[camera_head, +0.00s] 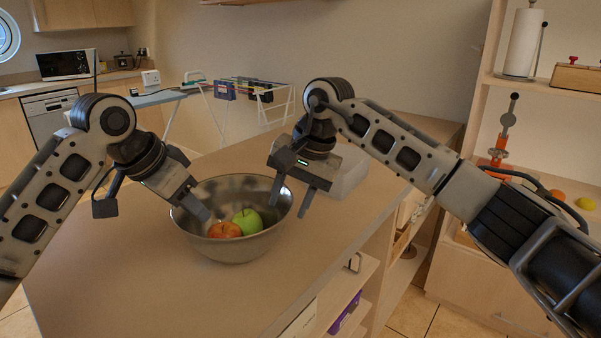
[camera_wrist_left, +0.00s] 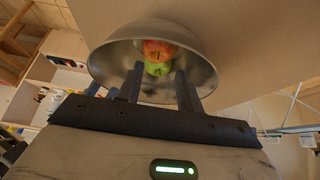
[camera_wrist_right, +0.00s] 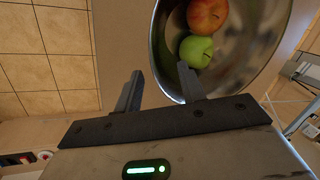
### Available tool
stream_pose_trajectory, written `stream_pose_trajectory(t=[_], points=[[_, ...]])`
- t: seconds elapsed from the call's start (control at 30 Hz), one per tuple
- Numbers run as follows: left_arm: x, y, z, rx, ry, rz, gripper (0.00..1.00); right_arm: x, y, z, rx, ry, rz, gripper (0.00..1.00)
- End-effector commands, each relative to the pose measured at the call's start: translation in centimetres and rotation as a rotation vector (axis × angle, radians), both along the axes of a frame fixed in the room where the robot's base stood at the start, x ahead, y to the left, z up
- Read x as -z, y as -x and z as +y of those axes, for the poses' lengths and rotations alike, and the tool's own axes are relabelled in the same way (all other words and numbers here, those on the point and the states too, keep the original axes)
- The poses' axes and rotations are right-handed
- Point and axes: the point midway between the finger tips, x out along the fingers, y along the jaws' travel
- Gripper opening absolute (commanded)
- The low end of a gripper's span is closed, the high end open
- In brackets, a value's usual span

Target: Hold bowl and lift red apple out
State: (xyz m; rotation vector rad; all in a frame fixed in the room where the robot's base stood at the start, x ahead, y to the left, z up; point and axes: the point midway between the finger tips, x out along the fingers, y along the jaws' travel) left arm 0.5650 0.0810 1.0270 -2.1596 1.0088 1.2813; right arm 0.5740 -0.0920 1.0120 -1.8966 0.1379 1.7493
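A metal bowl (camera_head: 232,247) stands on the counter (camera_head: 130,280). Inside it a red apple (camera_head: 225,230) lies beside a green apple (camera_head: 247,221); both also show in the left wrist view, the red one (camera_wrist_left: 158,50) and the green one (camera_wrist_left: 158,69). My left gripper (camera_head: 154,212) is open and empty at the bowl's left side, one finger reaching over the rim. My right gripper (camera_head: 290,203) is open at the bowl's right rim. In the right wrist view, one finger overlaps the bowl (camera_wrist_right: 240,62) and the other is outside it; contact cannot be told.
A pale box-like object (camera_head: 348,172) sits on the counter behind my right gripper. Shelves (camera_head: 545,88) with a paper towel roll (camera_head: 523,42) stand at the right. A drying rack (camera_head: 255,90) is farther back. The counter in front of the bowl is clear.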

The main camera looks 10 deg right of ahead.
Motion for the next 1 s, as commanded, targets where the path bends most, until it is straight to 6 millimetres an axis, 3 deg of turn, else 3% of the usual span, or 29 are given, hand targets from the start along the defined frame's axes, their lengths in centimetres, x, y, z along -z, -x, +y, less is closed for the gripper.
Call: stream_pose_trajectory(t=[0.1,0.3,0.77,0.9,1.0], points=[[0.0,0.0,0.0,0.0,0.0,0.0,0.36,2.3,-0.3,0.7,0.0,-0.001,0.004,0.4],[0.0,0.0,0.0,0.0,0.0,0.0,0.36,4.8,-0.7,1.5,0.001,-0.001,0.002,0.4],[0.0,0.0,0.0,0.0,0.0,0.0,0.36,5.8,-0.9,1.8,0.001,-0.001,0.0,0.4],[0.0,0.0,0.0,0.0,0.0,0.0,0.36,5.8,-0.9,1.8,0.001,-0.001,0.0,0.01],[0.0,0.0,0.0,0.0,0.0,0.0,0.36,5.8,-0.9,1.7,0.001,0.0,0.0,0.0]])
